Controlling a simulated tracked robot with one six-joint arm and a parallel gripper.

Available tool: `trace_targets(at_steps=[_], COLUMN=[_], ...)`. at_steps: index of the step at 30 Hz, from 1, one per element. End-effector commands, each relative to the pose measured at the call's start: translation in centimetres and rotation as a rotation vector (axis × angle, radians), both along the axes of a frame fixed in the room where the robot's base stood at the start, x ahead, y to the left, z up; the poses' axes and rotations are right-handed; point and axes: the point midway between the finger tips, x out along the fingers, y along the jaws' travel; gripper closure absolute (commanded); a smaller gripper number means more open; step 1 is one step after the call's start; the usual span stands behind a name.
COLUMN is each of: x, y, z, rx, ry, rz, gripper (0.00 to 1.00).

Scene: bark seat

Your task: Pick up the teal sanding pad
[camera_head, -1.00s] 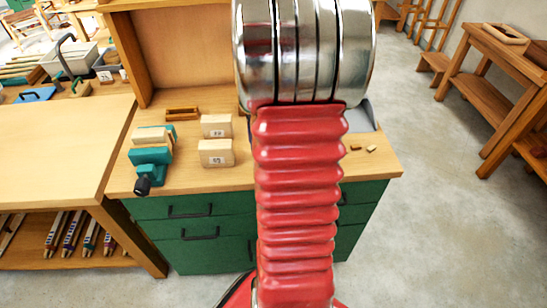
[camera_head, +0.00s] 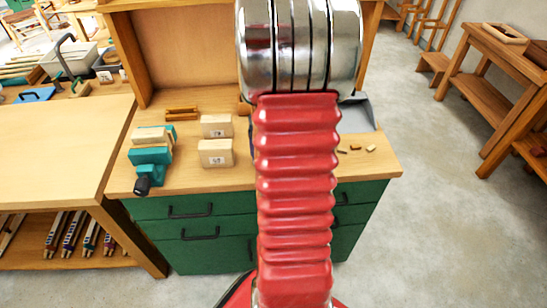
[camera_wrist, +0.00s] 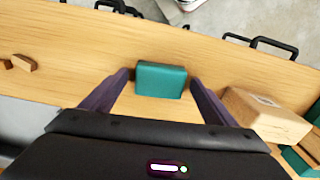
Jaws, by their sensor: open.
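The teal sanding pad (camera_wrist: 161,79) lies on the wooden bench top (camera_wrist: 60,58) in the wrist view. It is a small block with rounded edges. My gripper (camera_wrist: 158,82) is open, with one dark finger to the left of the pad and one to its right. The pad shows between the fingertips with a gap on each side; I cannot tell how far the fingers are above the bench top. In the head view my arm hides the pad and the gripper.
A pale wooden block (camera_wrist: 265,113) lies close to the right finger. Two labelled blocks (camera_head: 216,153) and a teal vise (camera_head: 151,158) sit on the bench's left. Small wood pieces (camera_head: 371,148) and a grey tray (camera_head: 357,113) lie on the right.

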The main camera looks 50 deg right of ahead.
Motion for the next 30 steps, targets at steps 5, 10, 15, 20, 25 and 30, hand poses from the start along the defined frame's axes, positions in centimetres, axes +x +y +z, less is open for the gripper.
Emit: trace_targets(at_steps=[5, 10, 15, 20, 25, 30], x=[0.02, 0.03, 0.04, 0.04, 0.04, 0.06], y=[0.01, 0.01, 0.02, 0.03, 0.03, 0.03], z=[0.03, 0.04, 0.04, 0.04, 0.04, 0.05], rx=[0.0, 0.0, 0.0, 0.0, 0.0, 0.0], ry=[0.0, 0.0, 0.0, 0.0, 0.0, 0.0], rz=[0.0, 0.0, 0.001, 0.001, 0.001, 0.001], gripper=[0.2, 0.2, 0.31, 0.43, 0.55, 0.65])
